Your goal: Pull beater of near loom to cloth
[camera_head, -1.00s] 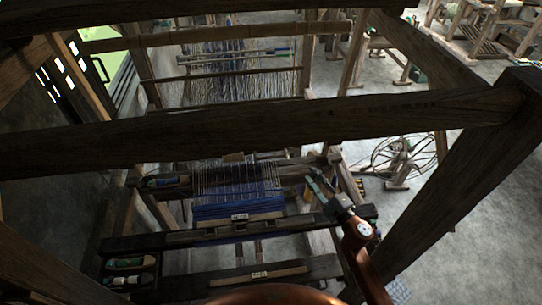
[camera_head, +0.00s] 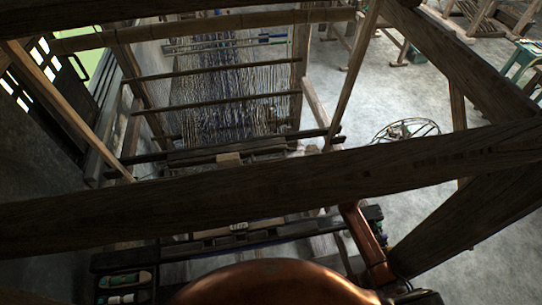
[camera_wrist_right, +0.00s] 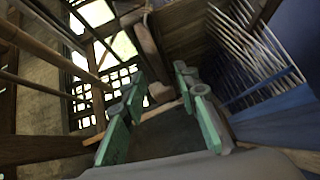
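In the head view, a dark wooden crossbar with a lighter block (camera_head: 228,159), apparently the near loom's beater (camera_head: 265,147), lies behind the thick overhead beam. The woven cloth is mostly hidden by that beam in the head view. In the right wrist view, blue cloth (camera_wrist_right: 280,108) and pale threads lie to the right of my fingers. My right gripper (camera_wrist_right: 159,80) is open, its green fingers apart. A small brown wooden piece shows between or beyond the fingertips; I cannot tell whether they touch it. The beam hides this gripper in the head view. My left gripper is not in view.
The thick overhead beam (camera_head: 270,190) crosses the head view, and a slanted post (camera_head: 480,215) stands at right. A dark front bar (camera_head: 215,245) and a tray with shuttles (camera_head: 122,280) lie below. A spoked wheel (camera_head: 405,132) stands on the floor at right.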

